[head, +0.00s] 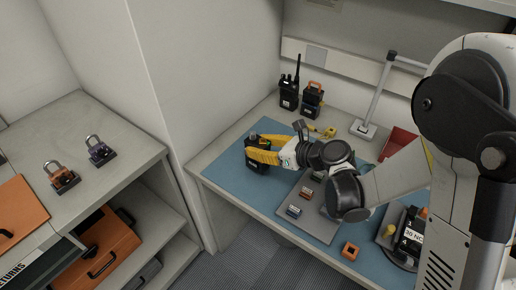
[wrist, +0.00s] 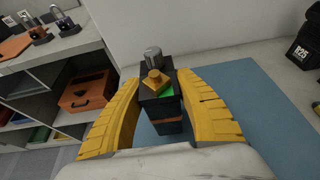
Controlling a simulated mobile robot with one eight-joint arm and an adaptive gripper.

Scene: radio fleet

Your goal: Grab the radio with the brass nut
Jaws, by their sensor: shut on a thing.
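My gripper (head: 262,152) has yellow fingers, and they are shut on a dark radio (head: 256,167) above the blue mat. The radio shows between the two fingers in the wrist view (wrist: 166,124), upright. On its top are a brass nut (wrist: 154,78), a grey knob (wrist: 153,57) and a green patch (wrist: 167,91). My fingers (wrist: 160,110) close on it from both sides. The lower part of the radio is partly hidden by the fingers in the head view. I cannot tell whether its base touches the mat.
A black radio with an antenna (head: 289,93) and a black unit with an orange handle (head: 312,100) stand at the back. A grey tray (head: 315,228) with small parts lies on the blue mat (head: 226,170). Padlocks (head: 100,151) stand on the left shelf. The mat's left part is clear.

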